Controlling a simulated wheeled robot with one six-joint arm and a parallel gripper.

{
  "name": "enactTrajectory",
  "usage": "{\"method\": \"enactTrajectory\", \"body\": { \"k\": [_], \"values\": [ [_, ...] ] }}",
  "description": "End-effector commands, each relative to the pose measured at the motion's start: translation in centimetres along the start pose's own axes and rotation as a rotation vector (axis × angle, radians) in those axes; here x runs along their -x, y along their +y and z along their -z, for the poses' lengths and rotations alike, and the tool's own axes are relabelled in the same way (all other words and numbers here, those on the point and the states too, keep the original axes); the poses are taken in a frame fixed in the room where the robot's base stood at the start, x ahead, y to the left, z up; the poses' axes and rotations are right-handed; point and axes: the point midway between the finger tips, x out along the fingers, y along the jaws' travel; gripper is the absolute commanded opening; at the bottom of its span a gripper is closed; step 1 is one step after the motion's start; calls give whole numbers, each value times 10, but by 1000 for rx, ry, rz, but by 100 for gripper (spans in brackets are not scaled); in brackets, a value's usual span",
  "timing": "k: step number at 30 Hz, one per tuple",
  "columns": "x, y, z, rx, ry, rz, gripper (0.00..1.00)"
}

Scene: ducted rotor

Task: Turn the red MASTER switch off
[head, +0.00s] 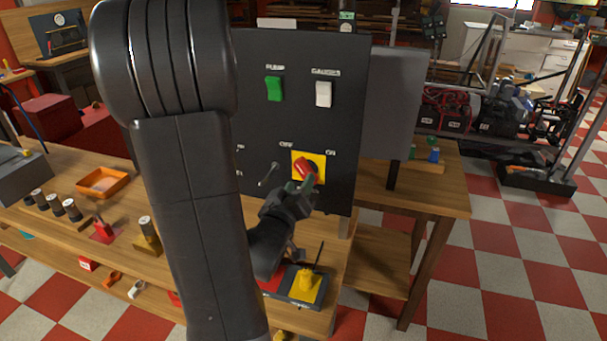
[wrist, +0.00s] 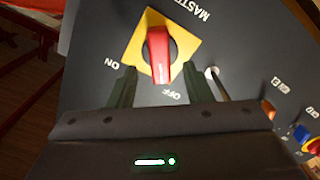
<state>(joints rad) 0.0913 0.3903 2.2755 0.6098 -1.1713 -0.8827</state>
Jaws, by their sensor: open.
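The red MASTER switch handle (head: 305,168) sits on a yellow plate (head: 320,159) low on the black panel, with OFF printed to its upper left and ON to its upper right. In the wrist view, the handle (wrist: 159,55) on its yellow plate (wrist: 135,52) has its lower end nearer OFF than ON. My gripper (wrist: 158,68) is open, one finger on each side of the handle, with visible gaps; no contact shows. In the head view, my gripper (head: 306,183) is just below the switch and hides part of the plate.
The black panel (head: 335,125) also carries a green rocker (head: 273,88), a white rocker (head: 323,94) and a metal toggle (head: 268,175) left of the switch. The wooden bench (head: 205,265) holds an orange tray (head: 103,182) and small parts. Checkered floor lies open at right.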

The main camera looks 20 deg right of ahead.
Motion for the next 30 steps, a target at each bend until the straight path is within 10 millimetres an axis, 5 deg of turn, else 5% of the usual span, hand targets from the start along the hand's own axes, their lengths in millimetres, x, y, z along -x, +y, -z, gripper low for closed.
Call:
{"method": "enactTrajectory", "body": {
  "k": [9, 20, 27, 30],
  "values": [
    [-41, 1, 0, 1, -1, 0, 45],
    [-45, 0, 0, 0, 0, 0, 45],
    [-45, 0, 0, 0, 0, 0, 1],
    [-45, 0, 0, 5, 1, 0, 1]
  ]
}}
